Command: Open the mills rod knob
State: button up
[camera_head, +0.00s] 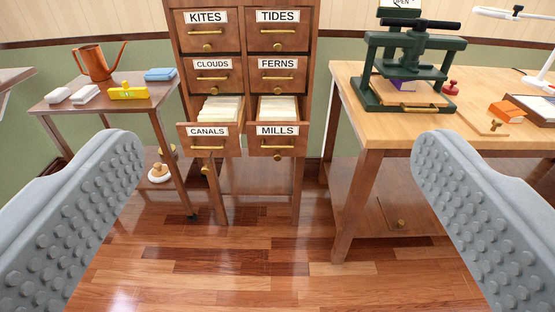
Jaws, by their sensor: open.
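The MILLS drawer (262,142) is at the lower right of a wooden card cabinet in the middle of the view. It is pulled out, with pale cards (278,108) showing inside. A brass bar handle (277,147) is under its label. A small round brass knob (278,157), which looks like the rod knob, sits low on its front, just below the handle. My gripper (278,160) is open and empty, its grey studded fingers wide apart at left and right. The drawer front appears between them, farther off, and neither finger touches it.
The CANALS drawer (184,141) beside it is also pulled out. The CLOUDS (198,76), FERNS (262,76), KITES and TIDES drawers above are shut. A workbench (350,110) with a green press (410,68) stands right, a side table (60,107) left. Open wooden floor lies in front.

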aim_at(278, 158)
jog(key=shift+w+f, duration=0.1)
jog(key=shift+w, duration=0.15)
jog(key=c, duration=0.3)
jog(key=w, duration=0.1)
jog(key=w+f, duration=0.1)
jog(key=w, duration=0.1)
jog(key=shift+w+f, duration=0.1)
jog(key=shift+w, duration=0.1)
jog(key=c, duration=0.6)
jog(key=w+f, duration=0.8)
jog(key=w, duration=0.3)
jog(key=w+f, duration=0.8)
jog(key=w, duration=0.2)
jog(key=w+f, duration=0.5)
jog(key=f, duration=0.8)
jog(key=w+f, duration=0.4)
jog(key=f, duration=0.9)
jog(key=shift+t, duration=0.3)
jog(key=w, duration=1.7)
jog(key=shift+w+f, duration=0.15)
jog(key=shift+w, duration=0.1)
